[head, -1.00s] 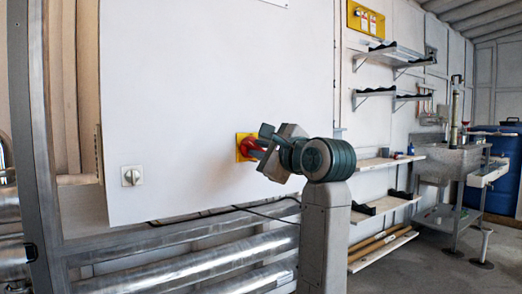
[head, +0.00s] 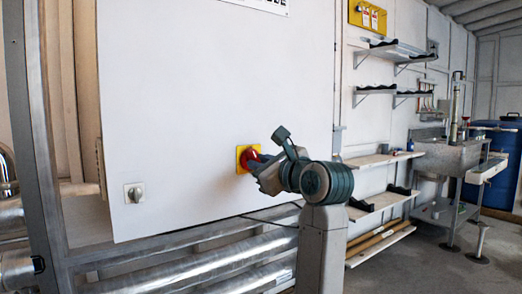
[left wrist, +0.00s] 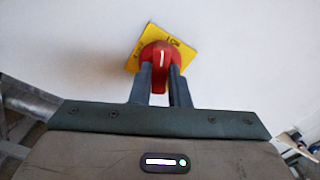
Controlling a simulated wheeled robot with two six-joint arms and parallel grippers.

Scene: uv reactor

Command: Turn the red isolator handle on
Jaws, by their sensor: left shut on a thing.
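The red isolator handle (head: 250,157) sits on a yellow square plate (head: 240,167) on the white cabinet front. My left gripper (head: 261,165) is at the handle, shut on it. In the left wrist view, the red handle (left wrist: 160,57) has a white line that points straight up the picture. The two dark fingers (left wrist: 161,82) lie on either side of its lower part. The yellow plate (left wrist: 182,50) is tilted in that view, so the handle stands at a slant to the plate's edges. Lettering on the plate is partly hidden. My right gripper does not show.
A small grey rotary switch (head: 134,193) is at the cabinet's lower left. Large silver pipes (head: 200,266) run below the cabinet. Shelves (head: 385,165) and a steel sink (head: 452,155) are to the right, with bare floor in front.

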